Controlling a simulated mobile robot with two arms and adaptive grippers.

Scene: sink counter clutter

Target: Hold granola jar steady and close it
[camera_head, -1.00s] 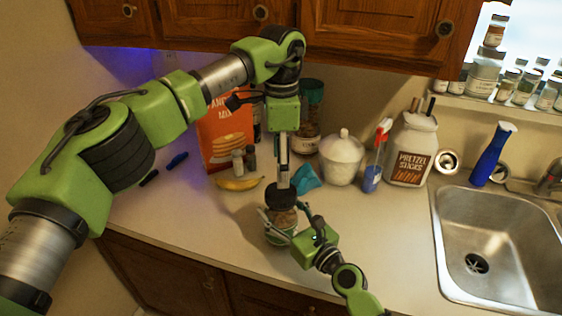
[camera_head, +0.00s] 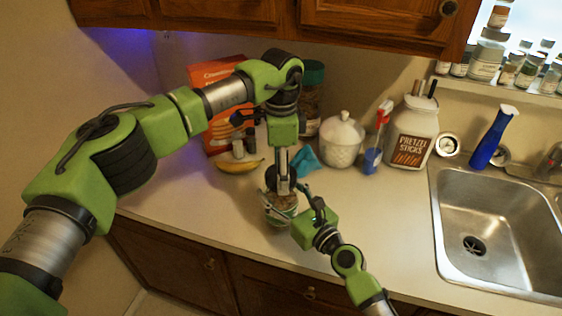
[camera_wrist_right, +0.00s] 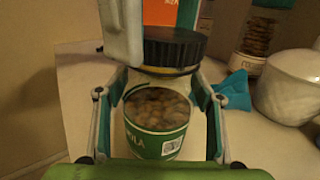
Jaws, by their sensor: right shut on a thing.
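The granola jar (camera_head: 280,212) stands on the counter, clear with a green label. In the right wrist view the jar (camera_wrist_right: 157,125) is upright between the fingers of my right gripper (camera_wrist_right: 160,125), which is shut on it. My left gripper (camera_head: 283,186) points down at the lid from above. One grey finger of it shows at the lid's left side in the wrist view; its other finger is hidden, so its grip is unclear.
Behind the jar are a teal cloth (camera_head: 306,161), a banana (camera_head: 241,165), an orange pancake box (camera_head: 215,75) and a white lidded pot (camera_head: 342,143). The counter front left is clear.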

